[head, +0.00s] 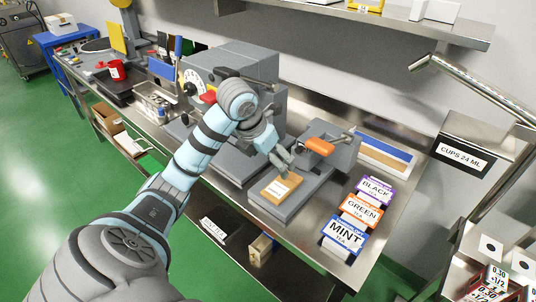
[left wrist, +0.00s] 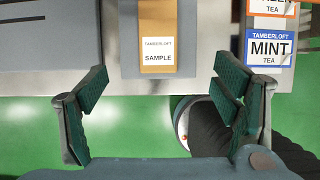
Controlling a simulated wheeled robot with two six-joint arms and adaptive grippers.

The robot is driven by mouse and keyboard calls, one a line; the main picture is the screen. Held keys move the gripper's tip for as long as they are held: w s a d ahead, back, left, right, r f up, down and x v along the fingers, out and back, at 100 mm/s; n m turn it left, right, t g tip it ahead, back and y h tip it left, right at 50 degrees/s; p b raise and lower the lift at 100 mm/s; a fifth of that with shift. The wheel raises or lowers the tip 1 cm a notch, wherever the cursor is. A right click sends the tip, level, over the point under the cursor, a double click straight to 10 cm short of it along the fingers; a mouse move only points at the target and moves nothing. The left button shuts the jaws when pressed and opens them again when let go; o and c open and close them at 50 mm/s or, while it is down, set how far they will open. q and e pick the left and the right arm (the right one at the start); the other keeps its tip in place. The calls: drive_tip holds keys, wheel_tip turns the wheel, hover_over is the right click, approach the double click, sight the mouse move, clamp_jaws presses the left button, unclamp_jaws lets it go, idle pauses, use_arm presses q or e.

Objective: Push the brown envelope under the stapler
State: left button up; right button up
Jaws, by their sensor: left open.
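The brown envelope (head: 272,190) with a white label lies flat on the grey base of the stapler, at its front. In the left wrist view the envelope (left wrist: 158,22) shows its label reading "SAMPLE". The stapler (head: 318,147) has an orange handle and stands just behind the envelope on the steel table. My left gripper (head: 284,160) is open near the envelope's far end in the head view. In the left wrist view the fingers of my left gripper (left wrist: 163,88) are spread wide with nothing between them. Whether they touch anything is unclear. My right gripper is in neither view.
Tea packs marked BLACK (head: 376,189), GREEN (head: 361,210) and MINT (head: 345,233) lie right of the stapler. A large grey machine (head: 232,62) stands left of it. A CUPS bin (head: 463,155) is at the right. The table's front edge is close to the envelope.

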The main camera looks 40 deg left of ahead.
use_arm(q)
drive_tip(key=shift+s, duration=0.1)
drive_tip(key=b, duration=0.6)
approach(282, 184)
drive_tip(key=shift+s+d+f, duration=0.15)
drive_tip(key=shift+s, duration=0.05)
drive_tip(key=x, duration=0.8)
drive_tip(key=shift+w+b, duration=0.1)
drive_tip(key=shift+b, duration=0.2)
drive_tip(key=c, duration=1.2)
